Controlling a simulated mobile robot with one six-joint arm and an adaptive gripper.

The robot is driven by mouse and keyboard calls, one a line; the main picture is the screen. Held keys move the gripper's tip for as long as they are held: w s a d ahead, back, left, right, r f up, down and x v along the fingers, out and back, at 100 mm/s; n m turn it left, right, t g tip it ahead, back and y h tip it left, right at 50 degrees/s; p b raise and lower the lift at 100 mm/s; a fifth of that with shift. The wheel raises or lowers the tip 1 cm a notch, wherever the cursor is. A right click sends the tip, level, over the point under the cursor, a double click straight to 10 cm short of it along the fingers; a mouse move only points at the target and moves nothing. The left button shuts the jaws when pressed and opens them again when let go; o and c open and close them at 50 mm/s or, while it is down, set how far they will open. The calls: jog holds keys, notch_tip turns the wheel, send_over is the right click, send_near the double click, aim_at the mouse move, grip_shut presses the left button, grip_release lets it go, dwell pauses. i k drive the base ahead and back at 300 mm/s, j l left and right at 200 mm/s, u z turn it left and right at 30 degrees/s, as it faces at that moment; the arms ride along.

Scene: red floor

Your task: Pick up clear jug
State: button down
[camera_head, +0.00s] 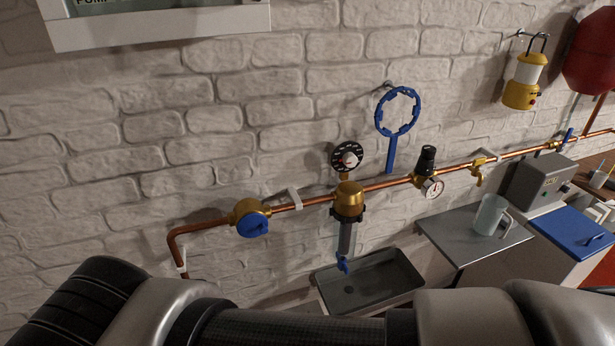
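The clear jug (490,214) stands upright on a grey metal table (452,233) at the right. It is a see-through vessel with a handle on its right side. It looks empty, though it is small in the picture. Nothing touches it but the table. My arm crosses the bottom of the view, nearer to the camera than the jug. My gripper is not in view.
A copper pipe (317,202) with valves and gauges runs along the white brick wall. A dark basin (372,284) sits below it. A grey box (541,184) and a blue lid (572,233) stand right of the jug. A yellow lantern (523,83) hangs above.

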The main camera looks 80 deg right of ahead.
aim_at(492, 209)
jog(key=z, duration=4.05)
jog(key=k+u, duration=0.3)
jog(key=k+j+u, duration=0.15)
jog(key=k+u, duration=0.15)
jog(key=i+l+u, duration=0.5)
jog(key=l, duration=0.2)
jog(key=i+l+u, duration=0.25)
jog(key=l, duration=0.15)
jog(key=i+l, duration=0.45)
jog(key=l, duration=0.15)
jog(key=i+l, duration=0.4)
jog(key=l, duration=0.15)
